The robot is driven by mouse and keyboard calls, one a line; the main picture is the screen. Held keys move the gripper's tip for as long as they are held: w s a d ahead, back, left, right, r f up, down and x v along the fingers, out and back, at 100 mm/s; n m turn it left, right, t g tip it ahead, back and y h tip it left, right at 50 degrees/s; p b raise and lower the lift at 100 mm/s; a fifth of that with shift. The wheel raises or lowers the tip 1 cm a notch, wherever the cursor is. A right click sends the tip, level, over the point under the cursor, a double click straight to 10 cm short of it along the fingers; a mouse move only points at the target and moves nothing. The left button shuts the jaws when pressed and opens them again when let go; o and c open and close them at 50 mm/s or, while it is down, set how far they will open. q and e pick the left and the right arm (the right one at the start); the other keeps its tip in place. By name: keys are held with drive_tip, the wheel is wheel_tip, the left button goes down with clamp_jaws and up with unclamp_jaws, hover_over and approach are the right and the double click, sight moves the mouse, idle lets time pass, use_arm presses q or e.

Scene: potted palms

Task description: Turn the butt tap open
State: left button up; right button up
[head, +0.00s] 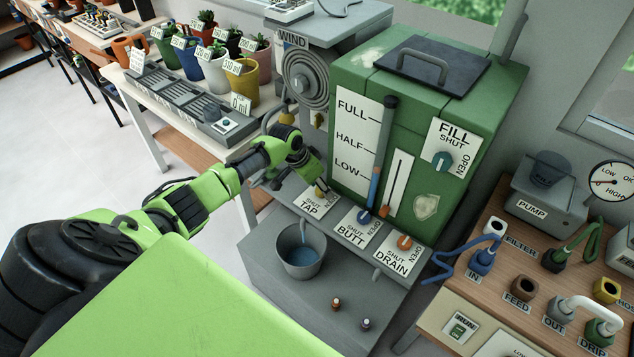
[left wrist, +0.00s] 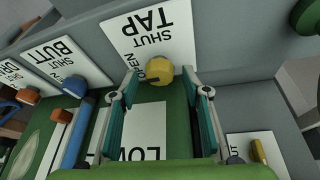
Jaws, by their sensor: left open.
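The plate labelled BUTT (head: 355,229) sits on the ledge below the green tank, with SHUT and OPEN marks and a blue knob (head: 364,216). In the left wrist view the BUTT plate (left wrist: 62,58) is at the left, and its blue knob (left wrist: 75,86) is at the plate's edge. My left gripper (head: 314,184) is at the neighbouring TAP plate (head: 308,205), left of the BUTT knob. In the wrist view its open fingers (left wrist: 160,85) show on either side of the yellow TAP knob (left wrist: 160,71); contact cannot be told. My right gripper is not in view.
An orange DRAIN knob (head: 404,242) is right of the BUTT plate. A gauge board and a dark-topped lever (head: 384,140) stand on the green tank (head: 455,95). A grey bucket of water (head: 302,252) stands below. A pump table (head: 492,240) is at right.

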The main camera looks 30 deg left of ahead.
use_arm(q)
drive_tip(key=v, duration=1.2)
drive_tip(key=shift+f, duration=0.15)
